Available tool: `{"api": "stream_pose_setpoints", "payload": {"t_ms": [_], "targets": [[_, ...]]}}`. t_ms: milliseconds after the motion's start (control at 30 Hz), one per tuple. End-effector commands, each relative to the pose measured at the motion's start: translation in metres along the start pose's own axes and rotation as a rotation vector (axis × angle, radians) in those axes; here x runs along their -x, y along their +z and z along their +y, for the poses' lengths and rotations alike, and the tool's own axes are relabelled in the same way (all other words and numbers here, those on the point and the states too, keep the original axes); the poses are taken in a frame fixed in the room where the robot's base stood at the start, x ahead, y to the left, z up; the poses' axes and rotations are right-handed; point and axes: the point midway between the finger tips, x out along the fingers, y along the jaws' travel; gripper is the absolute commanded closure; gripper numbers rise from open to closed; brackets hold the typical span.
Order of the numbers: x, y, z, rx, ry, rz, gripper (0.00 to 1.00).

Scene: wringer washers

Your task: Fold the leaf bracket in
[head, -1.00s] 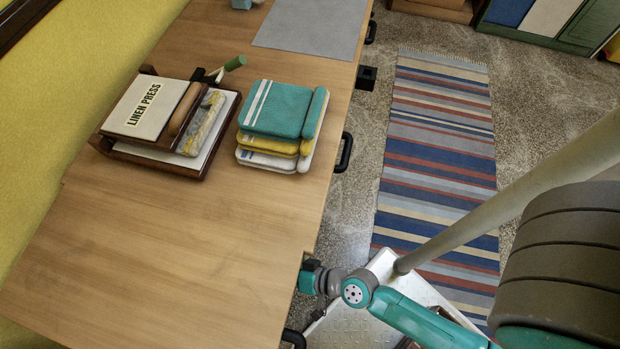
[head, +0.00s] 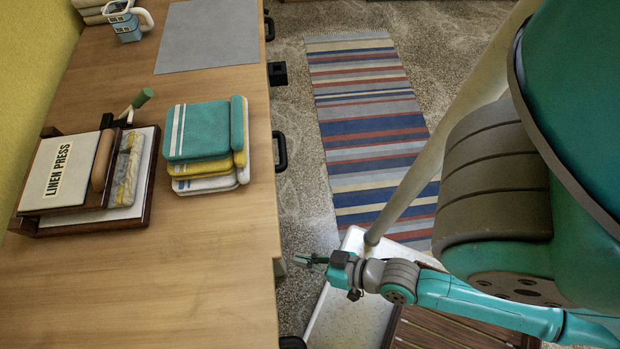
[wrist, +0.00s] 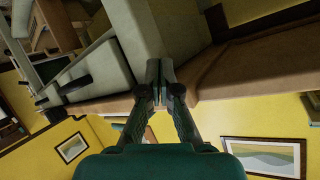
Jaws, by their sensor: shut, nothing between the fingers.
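My gripper (head: 305,260) is beside the right edge of the long wooden table (head: 190,285) in the head view, low near the edge. In the wrist view my gripper (wrist: 160,97) is shut and empty, its fingertips together in front of a pale grey upright part (wrist: 138,30) by the brown table edge (wrist: 250,68). I cannot tell whether the tips touch it. No part is clearly identifiable as the leaf bracket; the table top hides what lies beneath it in the head view.
Black handles (head: 280,151) and a black block (head: 277,74) stick out along the table's right edge. A linen press (head: 60,178) and folded cloths (head: 200,130) lie on top. A striped rug (head: 368,130) covers floor to the right.

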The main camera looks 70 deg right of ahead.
Motion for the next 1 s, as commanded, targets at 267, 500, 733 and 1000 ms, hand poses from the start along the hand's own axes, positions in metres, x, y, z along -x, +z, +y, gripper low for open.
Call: {"api": "stream_pose_setpoints", "payload": {"t_ms": [267,500,733,1000], "targets": [[0.019,-0.014,0.001,0.055,0.023,0.033,1.00],[0.058,-0.047,-0.003,0.173,0.064,0.098,1.00],[0.096,-0.086,-0.016,0.310,0.087,0.168,0.97],[0.103,-0.094,-0.019,0.338,0.088,0.183,0.54]]}}
